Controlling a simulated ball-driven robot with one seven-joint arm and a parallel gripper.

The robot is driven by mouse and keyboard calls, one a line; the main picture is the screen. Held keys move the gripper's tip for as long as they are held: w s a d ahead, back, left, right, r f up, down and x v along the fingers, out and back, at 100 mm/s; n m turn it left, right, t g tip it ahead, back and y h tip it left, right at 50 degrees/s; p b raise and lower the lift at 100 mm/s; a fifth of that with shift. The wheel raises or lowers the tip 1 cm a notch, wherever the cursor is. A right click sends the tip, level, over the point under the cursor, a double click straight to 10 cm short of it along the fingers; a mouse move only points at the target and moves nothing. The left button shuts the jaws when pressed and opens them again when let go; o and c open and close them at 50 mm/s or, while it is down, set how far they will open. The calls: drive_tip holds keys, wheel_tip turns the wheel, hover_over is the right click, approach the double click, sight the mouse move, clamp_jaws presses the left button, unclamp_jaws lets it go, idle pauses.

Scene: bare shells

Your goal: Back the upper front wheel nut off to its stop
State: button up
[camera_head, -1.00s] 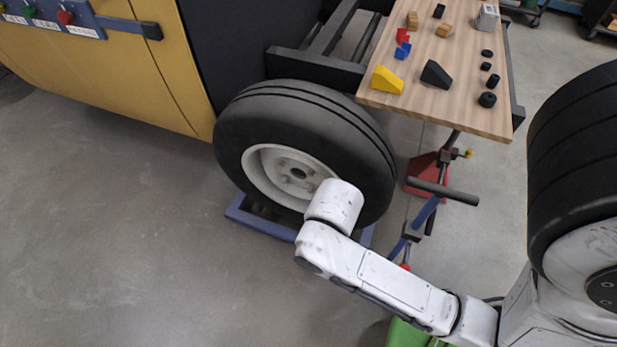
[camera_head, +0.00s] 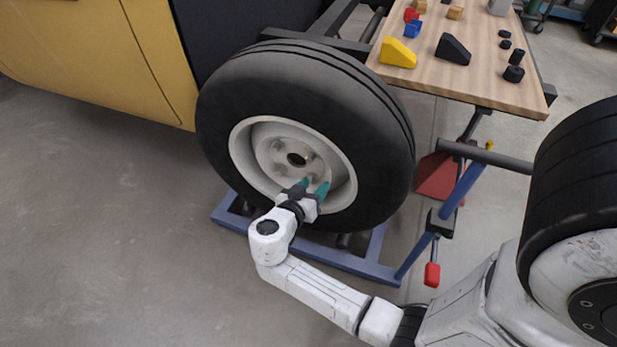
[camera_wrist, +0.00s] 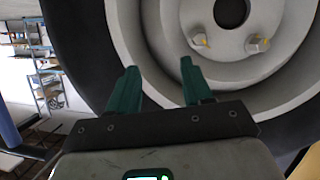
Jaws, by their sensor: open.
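The wheel (camera_head: 300,75) has a black tyre and a white rim, with a dark centre hole and several nuts around it. In the head view my gripper (camera_head: 314,185), with green fingers, is at the lower right part of the rim. In the wrist view my gripper (camera_wrist: 159,68) is open and nothing shows between its fingers. Two hex nuts show beyond the fingertips, one nut (camera_wrist: 200,41) just right of the right finger and another nut (camera_wrist: 257,44) farther right. Both are apart from the fingers. I cannot tell which nut is the upper front one.
The wheel stands over a blue frame (camera_head: 235,217) on the floor. A wooden bench (camera_head: 480,80) with blocks stands at the upper right, above blue and red supports. A yellow body panel (camera_head: 95,60) is at the upper left. The floor at left is clear.

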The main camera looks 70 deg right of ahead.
sight(309, 160)
drive_tip(key=w+f+m+t+h+b, duration=0.1)
drive_tip(key=w+f+t+h+b, duration=0.1)
drive_tip(key=w+f+h+b, duration=0.3)
drive_tip(key=shift+y, duration=0.7)
drive_tip(key=d, duration=0.7)
drive_tip(key=w+d+r, duration=0.1)
drive_tip(key=d, duration=0.3)
drive_tip(key=shift+d, duration=0.3)
drive_tip(key=shift+c, duration=0.5)
clamp_jaws()
